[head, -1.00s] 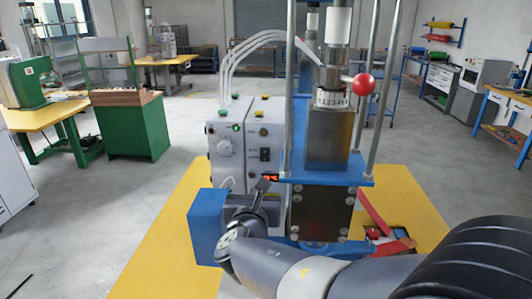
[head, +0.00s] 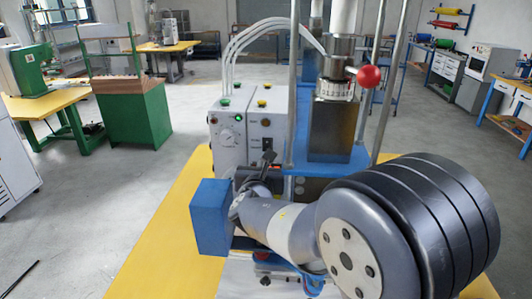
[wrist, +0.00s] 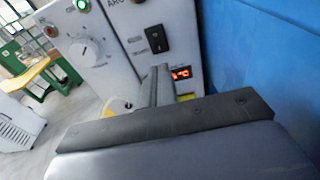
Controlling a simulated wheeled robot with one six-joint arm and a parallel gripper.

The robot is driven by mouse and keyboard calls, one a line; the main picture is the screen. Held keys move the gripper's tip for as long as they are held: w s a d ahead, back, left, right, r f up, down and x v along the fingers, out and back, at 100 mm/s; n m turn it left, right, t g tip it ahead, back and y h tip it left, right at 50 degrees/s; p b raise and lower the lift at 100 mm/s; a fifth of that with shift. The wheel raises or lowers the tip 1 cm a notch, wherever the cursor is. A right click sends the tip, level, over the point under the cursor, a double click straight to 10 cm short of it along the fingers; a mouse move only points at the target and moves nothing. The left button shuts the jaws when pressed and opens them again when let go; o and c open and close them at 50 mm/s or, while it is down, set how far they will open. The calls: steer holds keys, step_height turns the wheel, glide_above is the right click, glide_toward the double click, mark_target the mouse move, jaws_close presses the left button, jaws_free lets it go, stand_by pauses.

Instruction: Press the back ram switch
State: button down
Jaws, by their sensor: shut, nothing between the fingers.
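A black rocker switch (head: 267,144) is on the front of the right-hand grey control box (head: 265,120). It shows larger in the wrist view (wrist: 156,39), under partly cut-off lettering; I cannot read whether this marks the back ram switch. My gripper (head: 267,159) is in front of that box, just below the switch in the picture. In the wrist view my shut, empty fingers (wrist: 161,72) point toward the box, below the switch and left of a red lit display (wrist: 181,73). I cannot tell whether the tips touch the panel.
The left-hand control box has a round knob (wrist: 84,50) and a green lit button (wrist: 82,5). The blue press frame (wrist: 260,60) stands close on the right. A red ball handle (head: 369,76) sticks out of the press. The yellow table (head: 160,250) is clear at left.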

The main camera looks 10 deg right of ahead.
mark_target(267, 146)
steer(key=p+x, duration=0.1)
steer(key=x, duration=0.5)
steer(key=shift+w+p, duration=0.3)
steer(key=shift+p, duration=0.05)
steer(key=shift+d+f, duration=0.1)
steer(key=shift+f, duration=0.05)
